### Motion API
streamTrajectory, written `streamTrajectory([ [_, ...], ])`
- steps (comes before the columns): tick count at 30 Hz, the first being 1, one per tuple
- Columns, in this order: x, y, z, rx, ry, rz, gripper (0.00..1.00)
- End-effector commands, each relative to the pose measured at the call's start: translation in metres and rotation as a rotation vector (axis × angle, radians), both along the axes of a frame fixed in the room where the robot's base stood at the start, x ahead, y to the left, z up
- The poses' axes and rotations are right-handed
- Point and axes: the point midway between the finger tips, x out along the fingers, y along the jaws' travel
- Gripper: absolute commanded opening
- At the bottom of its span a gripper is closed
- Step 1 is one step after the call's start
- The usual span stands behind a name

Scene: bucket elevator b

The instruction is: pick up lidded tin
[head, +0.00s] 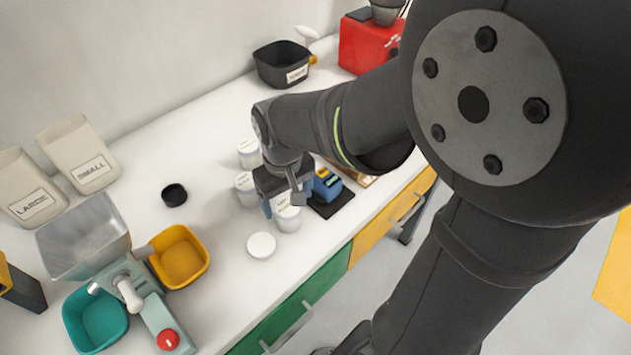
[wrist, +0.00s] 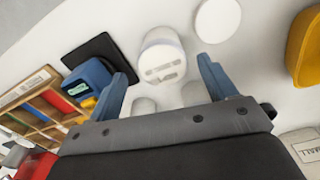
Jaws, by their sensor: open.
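Several small white tins stand on the white counter. One pale tin with a marked face (wrist: 162,62) is ahead of my gripper (wrist: 164,75) in the wrist view, between the lines of the two blue fingers, which are apart with nothing held. In the head view this front tin (head: 288,219) is partly hidden by my gripper (head: 281,203). Two more tins stand behind it, one close to the gripper (head: 244,190) and one farther back (head: 248,154). I cannot tell for sure which tin is the lidded one.
A flat white disc (head: 261,245) lies in front of the tins. A blue device on a black pad (head: 330,200) stands close on the right. A black round piece (head: 174,195) lies left. A scale with yellow (head: 180,257) and teal bins (head: 95,320) stands at lower left.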

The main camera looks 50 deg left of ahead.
Motion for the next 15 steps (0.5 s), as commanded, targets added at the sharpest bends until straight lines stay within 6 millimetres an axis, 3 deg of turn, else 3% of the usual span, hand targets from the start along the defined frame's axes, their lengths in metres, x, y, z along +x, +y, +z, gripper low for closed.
streamTrajectory([
  [6, -0.004, -0.001, -0.033, -0.004, 0.001, 0.001, 0.77],
  [15, -0.004, -0.001, -0.041, -0.001, 0.000, 0.001, 0.77],
])
